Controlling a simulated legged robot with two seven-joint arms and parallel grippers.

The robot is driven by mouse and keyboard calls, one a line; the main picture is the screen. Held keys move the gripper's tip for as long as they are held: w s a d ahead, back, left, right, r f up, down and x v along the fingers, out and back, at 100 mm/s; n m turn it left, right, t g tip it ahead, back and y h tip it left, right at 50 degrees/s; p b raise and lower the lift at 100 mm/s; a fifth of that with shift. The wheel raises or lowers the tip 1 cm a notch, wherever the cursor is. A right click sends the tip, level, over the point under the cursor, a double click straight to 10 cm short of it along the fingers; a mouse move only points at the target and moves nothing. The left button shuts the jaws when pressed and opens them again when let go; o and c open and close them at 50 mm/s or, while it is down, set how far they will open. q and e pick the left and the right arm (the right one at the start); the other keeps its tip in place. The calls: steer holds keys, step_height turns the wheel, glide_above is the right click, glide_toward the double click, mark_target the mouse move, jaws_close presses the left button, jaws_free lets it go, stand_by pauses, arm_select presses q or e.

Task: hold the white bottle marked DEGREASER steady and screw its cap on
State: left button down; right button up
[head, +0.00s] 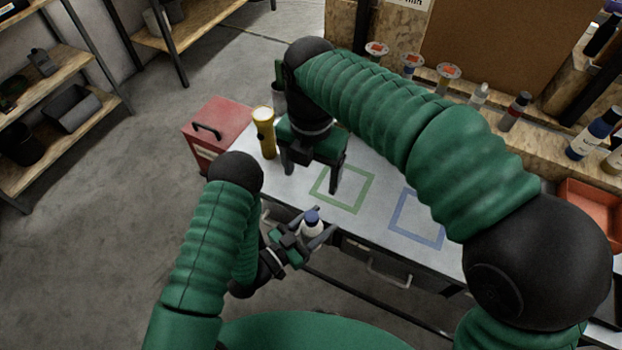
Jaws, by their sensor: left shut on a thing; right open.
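A small white bottle (311,230) with a blue cap (312,216) on its top is in the lower middle of the head view, by the table's front edge. My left gripper (316,235) is shut on the bottle, its fingers on both sides of the body. Any marking on the bottle is too small to read, and I cannot tell how tightly the cap sits. My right gripper (311,178) is open and empty, pointing down over the table, above and beyond the bottle and apart from it.
The grey table (375,215) has a green square outline (343,188) and a blue square outline (417,219). A yellow flashlight (264,132) and a red toolbox (214,132) stand at its left end. Bottles (514,110) line a wooden shelf behind. An orange bin (588,209) is at right.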

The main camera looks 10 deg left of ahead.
stand_by(0.4)
arm_select(q)
steer(key=shift+a, duration=0.1)
arm_select(e)
steer(key=d+f+m+t, duration=0.1)
steer(key=d+f+m, duration=0.4)
steer(key=d+m, duration=0.35)
steer(key=d+f+m, duration=0.5)
steer(key=d+m, duration=0.2)
steer(key=m, duration=0.2)
arm_select(q)
steer(key=shift+d, duration=0.2)
steer(key=shift+a, duration=0.1)
arm_select(e)
steer(key=s+d+f+m+t, duration=0.1)
steer(key=s+d+f+m, duration=0.5)
steer(key=d+m, duration=0.4)
steer(key=s+m, duration=0.1)
steer(key=m, duration=0.4)
steer(key=shift+s+d+t, duration=0.25)
steer(key=shift+s+t, duration=0.05)
steer(key=shift+s, duration=0.1)
arm_select(q)
steer(key=shift+r, duration=0.1)
